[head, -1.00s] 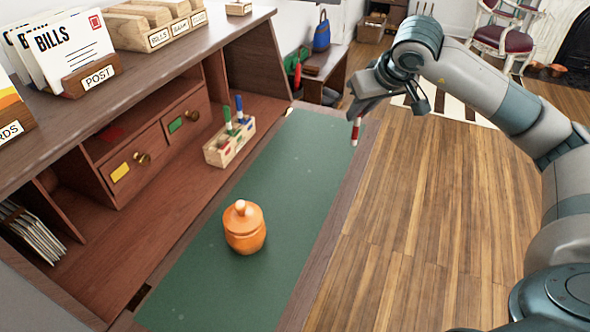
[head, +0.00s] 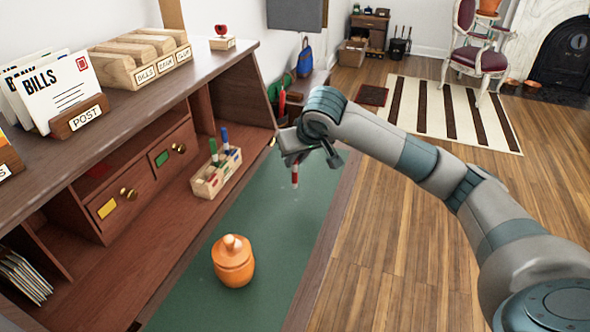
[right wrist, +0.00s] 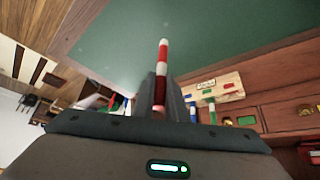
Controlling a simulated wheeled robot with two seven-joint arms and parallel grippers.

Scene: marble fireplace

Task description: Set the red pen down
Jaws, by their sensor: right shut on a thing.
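The red pen (head: 295,177), with a white band, hangs tip-down from my right gripper (head: 296,160) in the head view. The gripper is shut on it and holds it over the green desk mat (head: 262,240), near its far end. In the right wrist view the red and white pen (right wrist: 162,75) sticks out from between the fingers (right wrist: 160,100). I cannot tell the exact gap between pen and mat. My left gripper is not in view.
A wooden pen holder (head: 208,184) with green and blue pens stands left of the gripper, by the drawers (head: 150,190). An orange lidded jar (head: 233,265) stands on the near mat. The mat between jar and gripper is clear.

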